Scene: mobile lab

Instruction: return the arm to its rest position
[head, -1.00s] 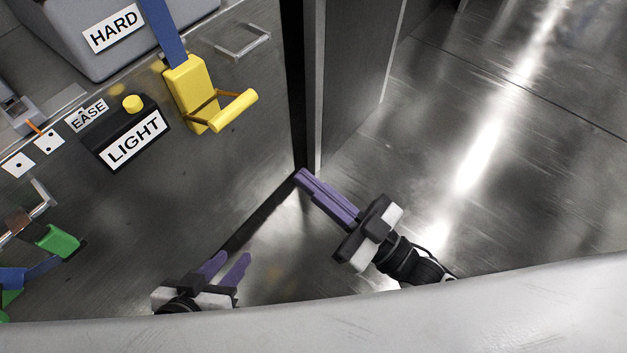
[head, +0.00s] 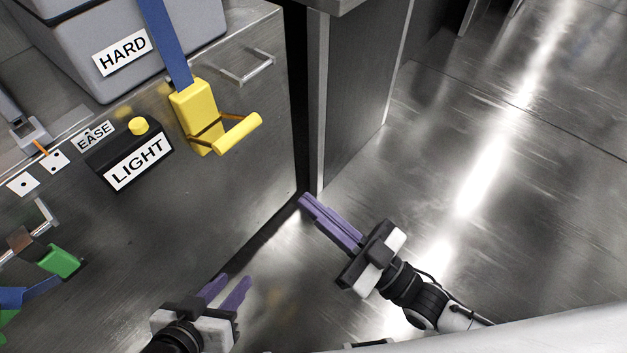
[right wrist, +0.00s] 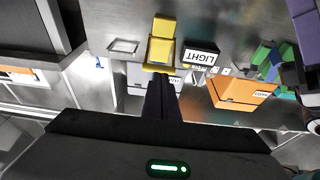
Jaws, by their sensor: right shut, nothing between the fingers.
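My right gripper (head: 306,202) is in the lower middle of the head view. Its purple fingers lie together with nothing between them and point up and left, toward the foot of the dark cabinet side. My left gripper (head: 232,284) is at the bottom, left of the right one. Its purple fingers stand apart with a gap, and nothing shows between them. Purple fingers (right wrist: 307,30) also show at the right edge of the right wrist view. The right arm's links are partly hidden behind my body's edge.
At left, a metal front carries a yellow buckle (head: 196,115) on a blue strap, a black LIGHT box (head: 115,150), a handle (head: 246,68) and a green clip (head: 60,260). A grey HARD case (head: 85,50) is above. A dark cabinet (head: 355,100) stands mid-view; open floor (head: 500,220) lies right.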

